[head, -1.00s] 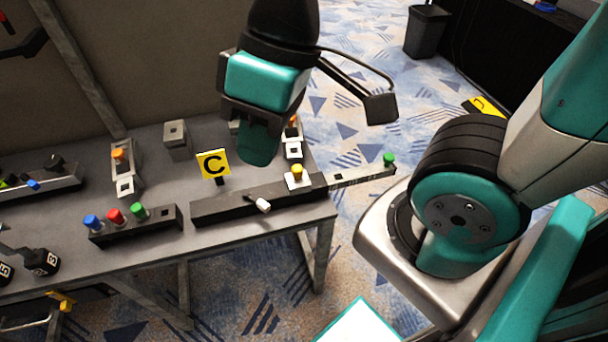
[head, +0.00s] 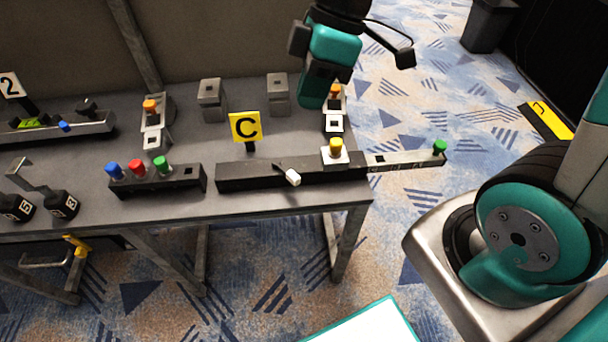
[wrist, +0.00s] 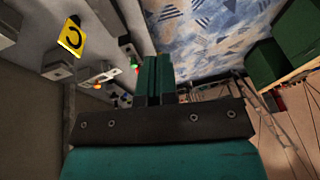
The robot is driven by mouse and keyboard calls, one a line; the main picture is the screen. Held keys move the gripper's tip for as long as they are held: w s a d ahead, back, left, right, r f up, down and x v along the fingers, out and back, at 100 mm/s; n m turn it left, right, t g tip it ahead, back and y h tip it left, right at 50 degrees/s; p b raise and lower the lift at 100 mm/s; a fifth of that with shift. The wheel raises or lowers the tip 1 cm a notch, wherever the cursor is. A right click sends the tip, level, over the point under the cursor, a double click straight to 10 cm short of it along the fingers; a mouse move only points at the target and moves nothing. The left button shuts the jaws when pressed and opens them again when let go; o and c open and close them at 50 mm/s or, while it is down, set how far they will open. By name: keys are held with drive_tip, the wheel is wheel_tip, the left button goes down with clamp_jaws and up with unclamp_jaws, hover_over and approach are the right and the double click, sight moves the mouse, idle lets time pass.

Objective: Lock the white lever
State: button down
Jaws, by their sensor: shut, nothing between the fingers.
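The white lever (head: 292,178) sticks out from the front of a long dark box (head: 240,178) near the table's front edge, tilted down to the right. My gripper (head: 313,98) is shut and empty, pointing down over the table's back right part. In the head view it appears above and slightly right of the lever, clearly apart from it. In the wrist view my closed fingers (wrist: 158,75) show in the middle. A small pale part left of them may be the lever, but it is too small to tell.
A bar with a green knob (head: 439,146) juts past the table edge. A yellow C sign (head: 245,127) stands behind the box. An orange-button unit (head: 334,112) is beside my gripper. A three-button box (head: 190,185) is at left.

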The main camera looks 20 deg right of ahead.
sight(285, 171)
drive_tip(key=w+d+f+n+b, duration=0.2)
drive_tip(key=w+f+n, duration=0.1)
drive_tip(key=f, duration=0.4)
drive_tip(key=w+d+f+n+b, duration=0.3)
drive_tip(key=w+f+n, duration=0.1)
drive_tip(key=f, duration=0.4)
drive_tip(key=shift+w+d+g, duration=0.3)
drive_tip(key=shift+w, duration=0.4)
drive_tip(key=x, duration=1)
